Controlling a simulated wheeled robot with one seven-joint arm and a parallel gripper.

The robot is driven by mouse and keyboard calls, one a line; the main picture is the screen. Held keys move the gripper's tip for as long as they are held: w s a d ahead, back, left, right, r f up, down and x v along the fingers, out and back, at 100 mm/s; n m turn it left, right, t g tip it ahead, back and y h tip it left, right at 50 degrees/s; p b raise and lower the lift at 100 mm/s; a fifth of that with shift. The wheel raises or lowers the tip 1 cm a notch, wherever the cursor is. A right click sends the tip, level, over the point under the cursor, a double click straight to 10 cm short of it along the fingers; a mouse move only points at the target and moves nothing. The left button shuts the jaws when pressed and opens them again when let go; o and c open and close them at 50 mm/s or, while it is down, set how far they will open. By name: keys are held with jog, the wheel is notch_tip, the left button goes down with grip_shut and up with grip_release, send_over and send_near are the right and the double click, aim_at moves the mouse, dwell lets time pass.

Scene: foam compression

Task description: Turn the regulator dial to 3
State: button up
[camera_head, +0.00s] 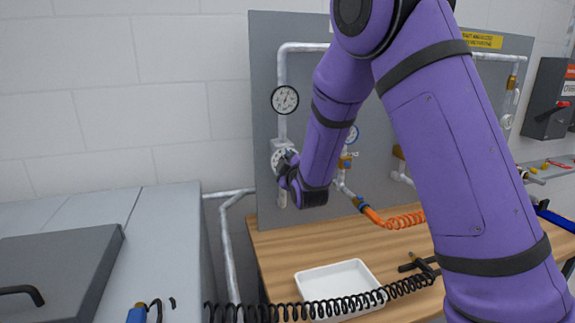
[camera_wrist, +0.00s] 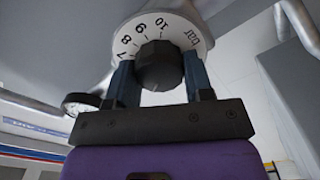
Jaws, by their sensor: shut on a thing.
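The regulator dial shows in the wrist view as a white numbered ring (camera_wrist: 184,29) with a dark round knob (camera_wrist: 159,66) in its middle. The figures 7, 8, 9, 10 and the word "bar" can be read; the other figures, 3 among them, are hidden. My gripper (camera_wrist: 160,75) has one finger on each side of the knob and is shut on it. In the head view the dial (camera_head: 278,157) is on the grey panel below a round gauge, partly covered by my gripper (camera_head: 285,168).
The pressure gauge (camera_head: 285,100) is on the pipe above the dial. A second gauge (camera_head: 352,134) sits to the right, partly behind my arm. A white tray (camera_head: 339,272), a black coiled hose (camera_head: 330,306) and an orange coiled hose (camera_head: 404,220) are at the wooden bench (camera_head: 285,250).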

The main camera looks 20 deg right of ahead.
jog(key=n, duration=0.4)
jog(key=shift+f+n, duration=0.15)
jog(key=shift+n, duration=0.15)
dwell(0.5)
jog(key=o, duration=0.9)
jog(key=shift+s, duration=0.1)
jog(key=s, duration=1)
jog(key=shift+s, duration=0.3)
